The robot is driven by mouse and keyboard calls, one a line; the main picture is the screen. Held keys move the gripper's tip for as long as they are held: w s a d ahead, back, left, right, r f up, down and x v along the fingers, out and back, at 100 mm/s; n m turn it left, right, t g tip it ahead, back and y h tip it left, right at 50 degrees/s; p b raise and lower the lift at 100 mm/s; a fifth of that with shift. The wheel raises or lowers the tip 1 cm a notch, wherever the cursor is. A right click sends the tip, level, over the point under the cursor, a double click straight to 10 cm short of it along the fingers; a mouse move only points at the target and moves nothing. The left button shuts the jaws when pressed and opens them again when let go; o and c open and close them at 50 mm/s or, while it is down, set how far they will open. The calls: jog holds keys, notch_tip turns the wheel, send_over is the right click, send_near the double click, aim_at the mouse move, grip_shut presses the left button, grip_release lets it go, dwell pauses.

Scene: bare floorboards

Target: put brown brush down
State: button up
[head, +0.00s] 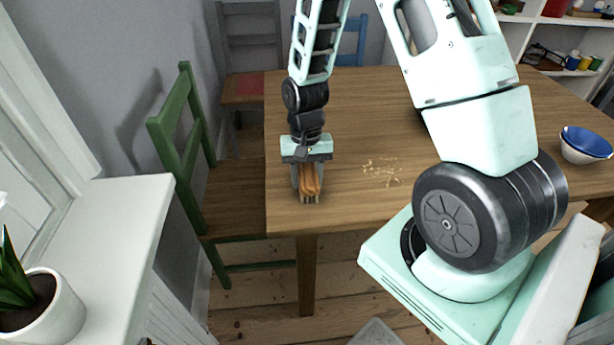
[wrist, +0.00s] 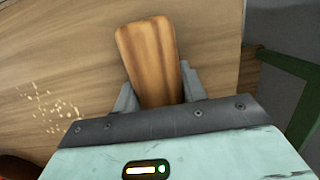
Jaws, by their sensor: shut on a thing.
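My gripper (head: 308,176) is shut on the brown brush (head: 310,186), which sits between its two fingers near the table's front left corner. In the head view the brush's bristles point down; whether they touch the table or hang just above it, I cannot tell. In the wrist view the brush's wooden back (wrist: 150,60) shows between the finger pads, and its near end is hidden behind my gripper's body. The wooden table (head: 350,110) lies under it.
Pale crumbs (head: 382,171) lie on the table right of the brush. A blue and white bowl (head: 586,146) stands at the right. A green chair (head: 235,195) is at the table's left side. A potted plant (head: 40,310) stands on the white sill at lower left.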

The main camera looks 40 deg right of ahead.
jog(key=shift+f, duration=0.35)
